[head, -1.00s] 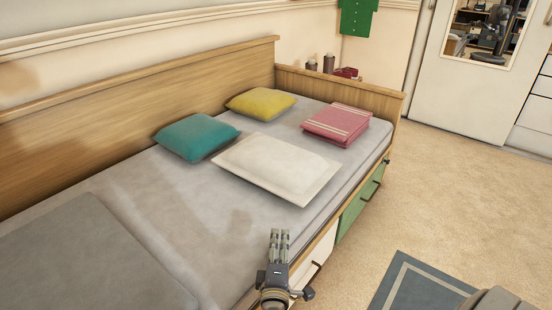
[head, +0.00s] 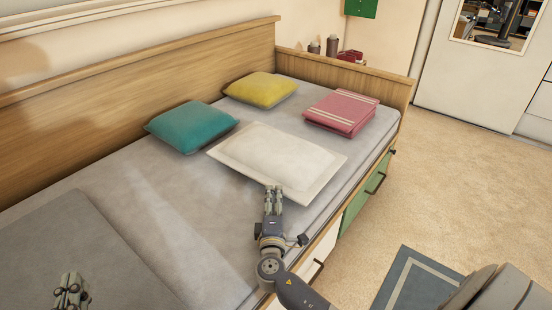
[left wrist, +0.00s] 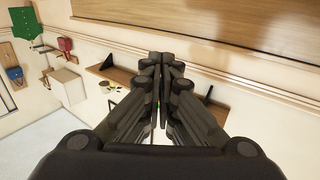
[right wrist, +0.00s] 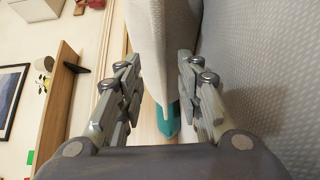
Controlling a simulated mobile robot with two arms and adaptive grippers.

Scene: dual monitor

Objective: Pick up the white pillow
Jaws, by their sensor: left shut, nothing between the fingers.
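The white pillow (head: 277,157) lies flat on the bed, and its pale edge (right wrist: 150,35) shows in the right wrist view. My right gripper (head: 273,192) is low over the mattress at the pillow's near edge. Its fingers (right wrist: 157,62) are apart, with the pillow's edge ahead between them; I cannot tell whether they touch it. My left gripper (head: 70,288) is over the grey bedding at the lower left, far from the pillow. Its fingers (left wrist: 167,62) are together and empty, pointing at the wall side.
A teal pillow (head: 192,127), a yellow pillow (head: 260,90) and a folded pink blanket (head: 341,112) lie around the white pillow. The bed has a wooden back (head: 150,75) and end board (head: 345,75). Open carpet (head: 450,190) lies to the right.

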